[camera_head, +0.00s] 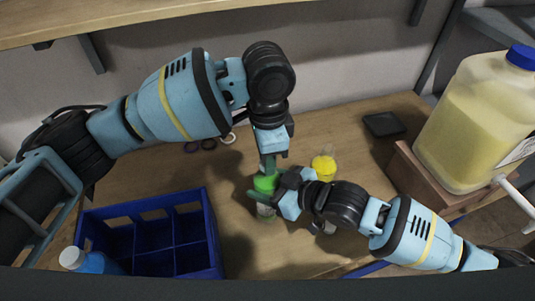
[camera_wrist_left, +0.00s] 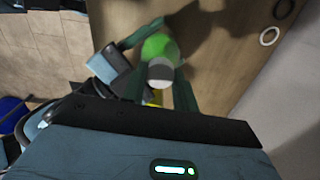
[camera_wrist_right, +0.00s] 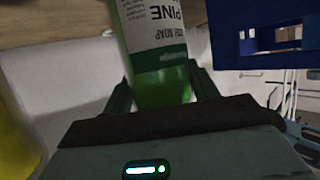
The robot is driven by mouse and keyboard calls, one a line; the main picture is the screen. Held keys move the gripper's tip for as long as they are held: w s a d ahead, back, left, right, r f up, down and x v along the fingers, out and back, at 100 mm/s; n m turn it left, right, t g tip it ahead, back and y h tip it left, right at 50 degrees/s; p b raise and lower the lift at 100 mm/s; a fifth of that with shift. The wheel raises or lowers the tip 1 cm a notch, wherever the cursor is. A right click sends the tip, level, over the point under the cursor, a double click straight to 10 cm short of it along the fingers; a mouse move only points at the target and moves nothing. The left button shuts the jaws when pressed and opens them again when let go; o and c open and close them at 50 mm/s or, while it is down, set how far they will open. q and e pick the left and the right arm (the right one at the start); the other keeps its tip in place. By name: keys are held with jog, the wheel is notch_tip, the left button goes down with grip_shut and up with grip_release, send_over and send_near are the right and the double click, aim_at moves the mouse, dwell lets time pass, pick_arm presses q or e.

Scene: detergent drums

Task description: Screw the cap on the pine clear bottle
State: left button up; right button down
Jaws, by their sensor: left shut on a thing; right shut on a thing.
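The pine clear bottle (camera_head: 265,184) stands upright on the table, with green contents and a white label; the label also shows in the right wrist view (camera_wrist_right: 157,25). My right gripper (camera_head: 278,197) is shut on the bottle from the right side. My left gripper (camera_head: 268,165) points down above the bottle and is shut on a pale grey cap (camera_wrist_left: 160,71) at the bottle's top. In the head view my left fingers hide the cap. I cannot tell how far it sits on the thread.
A blue divided crate (camera_head: 208,232) stands at the front left, with a white-capped blue bottle (camera_head: 95,263) in its corner. A yellow bottle (camera_head: 323,166) stands behind my right gripper. A big blue-capped jug (camera_head: 465,125) is at right. Rings (camera_head: 209,144) lie behind.

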pick_arm(q)
jog(key=m, duration=1.2)
jog(key=shift+m, duration=0.3)
jog(key=m, duration=0.4)
jog(key=shift+m, duration=0.3)
jog(key=o, duration=1.2)
jog(key=shift+c, duration=0.2)
notch_tip(320, 180, up, 12)
